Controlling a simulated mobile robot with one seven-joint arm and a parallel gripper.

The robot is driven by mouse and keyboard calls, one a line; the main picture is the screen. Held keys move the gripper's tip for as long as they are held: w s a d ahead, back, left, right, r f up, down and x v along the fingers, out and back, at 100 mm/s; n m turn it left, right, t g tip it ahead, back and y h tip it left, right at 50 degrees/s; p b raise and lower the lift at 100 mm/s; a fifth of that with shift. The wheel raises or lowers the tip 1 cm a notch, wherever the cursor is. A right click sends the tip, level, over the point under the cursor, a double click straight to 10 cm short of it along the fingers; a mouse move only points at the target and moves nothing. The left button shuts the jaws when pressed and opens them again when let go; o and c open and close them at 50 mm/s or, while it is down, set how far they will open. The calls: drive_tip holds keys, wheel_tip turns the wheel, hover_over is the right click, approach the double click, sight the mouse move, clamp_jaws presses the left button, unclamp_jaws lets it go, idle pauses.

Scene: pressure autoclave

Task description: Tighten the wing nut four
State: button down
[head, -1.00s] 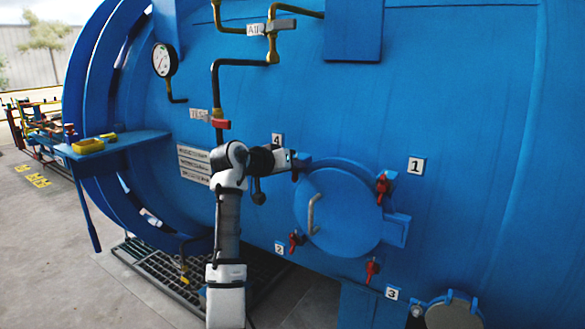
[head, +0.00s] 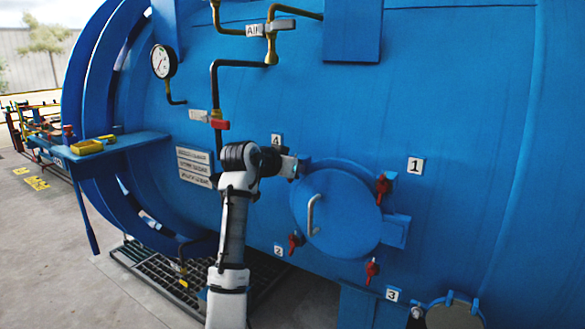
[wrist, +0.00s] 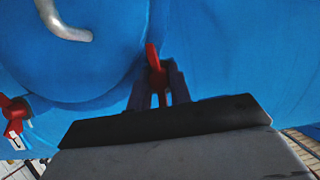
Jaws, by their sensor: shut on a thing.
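The round blue hatch (head: 340,225) with its grey handle (head: 312,215) is shut on the tank. Wing nut four is hidden behind my gripper (head: 291,167) in the head view, beside the label 4 (head: 277,140). In the wrist view, my gripper (wrist: 156,88) is shut on this red wing nut (wrist: 153,58), with one finger on either side and a red wing standing out beyond them. The handle (wrist: 65,22) shows at the upper left there.
Other red wing nuts sit around the hatch rim: by label 1 (head: 383,187), by label 2 (head: 295,243) and by label 3 (head: 372,269). Pipes with a red valve handle (head: 219,125) run above my arm. A blue shelf (head: 120,146) juts out at the left.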

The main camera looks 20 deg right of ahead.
drive_tip(key=c, duration=1.3)
unclamp_jaws()
drive_tip(key=b+v, duration=0.3)
drive_tip(key=v, duration=1.1)
drive_tip(key=shift+d+f+b, duration=0.1)
drive_tip(key=shift+b, duration=0.2)
